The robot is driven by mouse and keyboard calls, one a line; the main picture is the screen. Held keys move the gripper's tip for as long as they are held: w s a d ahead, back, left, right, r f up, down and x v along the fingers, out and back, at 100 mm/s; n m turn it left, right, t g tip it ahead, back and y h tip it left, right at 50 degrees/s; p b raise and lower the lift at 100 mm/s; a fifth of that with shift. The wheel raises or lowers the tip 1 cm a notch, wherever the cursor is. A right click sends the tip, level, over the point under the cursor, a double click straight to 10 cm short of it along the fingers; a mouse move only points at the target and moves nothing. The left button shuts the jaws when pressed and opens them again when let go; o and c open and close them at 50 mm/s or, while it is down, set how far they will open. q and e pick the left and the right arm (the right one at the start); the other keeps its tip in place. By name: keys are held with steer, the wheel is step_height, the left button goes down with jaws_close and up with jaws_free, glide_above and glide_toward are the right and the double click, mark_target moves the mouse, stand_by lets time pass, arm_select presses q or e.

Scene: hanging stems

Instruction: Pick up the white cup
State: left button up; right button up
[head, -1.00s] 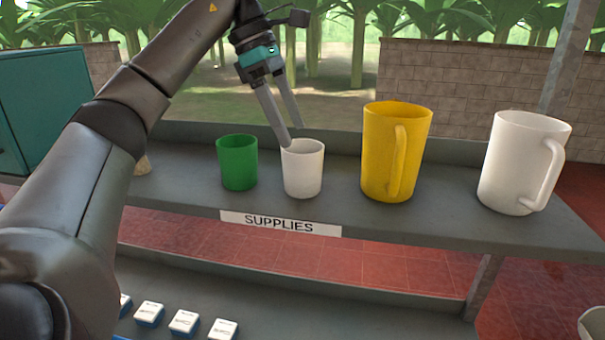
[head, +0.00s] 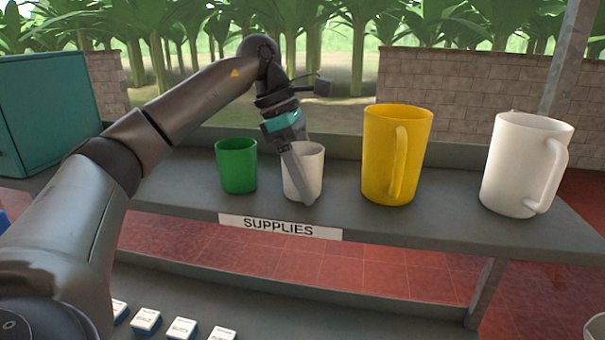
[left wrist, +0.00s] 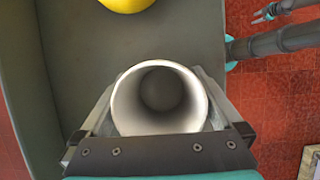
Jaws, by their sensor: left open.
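The white cup (head: 314,163), small and without a visible handle, stands upright on the grey shelf between a green cup and a yellow mug. My left gripper (head: 304,190) is lowered at it, with one finger in front of the cup and the other hidden in the head view. In the left wrist view the white cup (left wrist: 162,125) is seen from above, empty, between the two open fingers. I cannot tell whether either finger touches it. Part of what looks like my right gripper (left wrist: 265,14) shows small at the top right of the wrist view.
The green cup (head: 237,166) stands close to the left. The yellow mug (head: 385,150) and a large white mug (head: 520,165) stand to the right. The shelf (head: 440,215) has a SUPPLIES label (head: 279,227); small white-and-blue boxes (head: 182,327) lie below. A teal cabinet (head: 50,110) is at left.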

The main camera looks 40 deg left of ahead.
arm_select(q)
steer(key=c, duration=1.1)
